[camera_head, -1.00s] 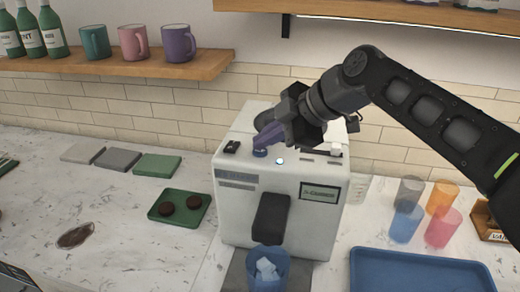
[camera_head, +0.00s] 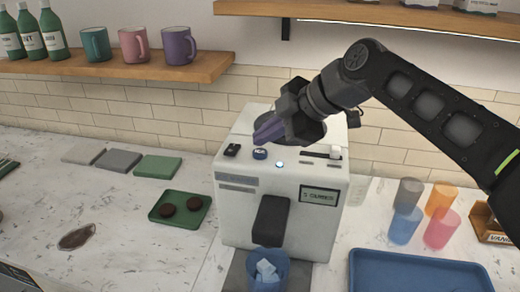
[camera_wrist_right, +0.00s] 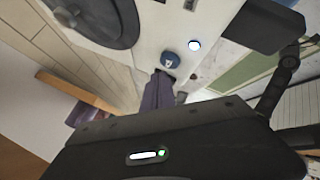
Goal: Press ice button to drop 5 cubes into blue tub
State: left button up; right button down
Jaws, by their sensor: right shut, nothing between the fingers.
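The white ice machine (camera_head: 235,215) stands on the counter. The small display (camera_head: 319,196) shows text that appears to read "5 CUBES". My left gripper is not in view.
A white-lit button (camera_head: 280,164), a black switch (camera_head: 232,150) and a slider (camera_head: 335,153) are also on the machine's top. Coloured cups (camera_head: 441,230) and a blue tray (camera_head: 420,272) are at the right. A green tray (camera_head: 162,217) with two dark discs is at the left.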

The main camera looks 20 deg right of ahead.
aim_at(265, 153)
jog(key=shift+r+p, duration=1.65)
jog(key=shift+r, duration=0.85)
